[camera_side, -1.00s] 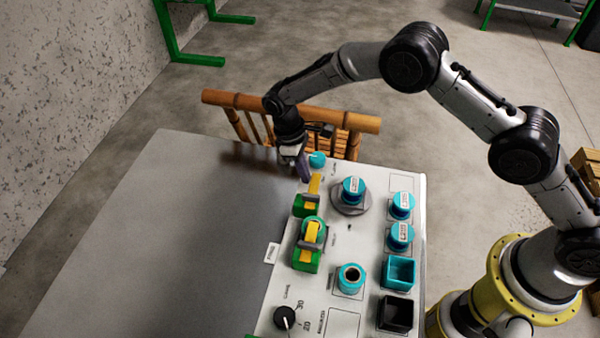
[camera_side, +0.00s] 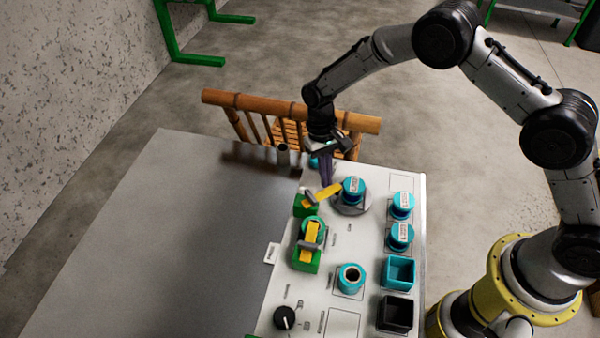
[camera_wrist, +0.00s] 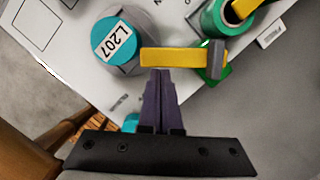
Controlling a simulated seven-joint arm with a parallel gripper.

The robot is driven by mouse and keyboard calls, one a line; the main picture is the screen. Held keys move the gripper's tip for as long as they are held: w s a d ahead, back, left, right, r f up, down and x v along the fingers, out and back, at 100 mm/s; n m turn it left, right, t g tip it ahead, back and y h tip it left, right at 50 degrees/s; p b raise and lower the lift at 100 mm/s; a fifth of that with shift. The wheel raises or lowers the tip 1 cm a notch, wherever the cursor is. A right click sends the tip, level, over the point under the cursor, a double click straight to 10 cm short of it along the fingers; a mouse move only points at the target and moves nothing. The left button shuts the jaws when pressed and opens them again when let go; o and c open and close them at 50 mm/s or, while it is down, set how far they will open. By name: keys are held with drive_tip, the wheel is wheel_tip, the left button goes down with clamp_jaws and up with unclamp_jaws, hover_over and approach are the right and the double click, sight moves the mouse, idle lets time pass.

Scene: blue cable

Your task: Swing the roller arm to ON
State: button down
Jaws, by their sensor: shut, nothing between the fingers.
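The yellow roller arm (camera_side: 328,192) sits on a green base (camera_side: 305,207) at the far left of the white panel. It points to the right in the side view, toward a round teal cap on a grey collar. In the wrist view the yellow arm (camera_wrist: 172,57) runs left from its grey pivot, its free end close to the teal cap marked L207 (camera_wrist: 118,40). My gripper (camera_side: 326,182) is shut and empty. Its purple fingertips, also in the wrist view (camera_wrist: 160,72), are against or very near the arm's long side. I cannot read an ON mark.
A second yellow lever on a green base (camera_side: 306,262) stands just nearer on the panel (camera_side: 333,272). Teal caps, a teal box (camera_side: 398,272), a black box (camera_side: 396,313) and a black knob (camera_side: 284,317) crowd the rest. The grey table (camera_side: 170,240) is clear.

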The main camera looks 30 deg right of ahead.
drive_tip(key=shift+s+d+m, duration=0.15)
drive_tip(key=shift+s+m, duration=0.2)
drive_tip(key=shift+m, duration=0.35)
drive_tip(key=w, duration=0.4)
drive_tip(key=shift+d, duration=0.35)
drive_tip(key=v, duration=1)
drive_tip(key=shift+d, duration=0.1)
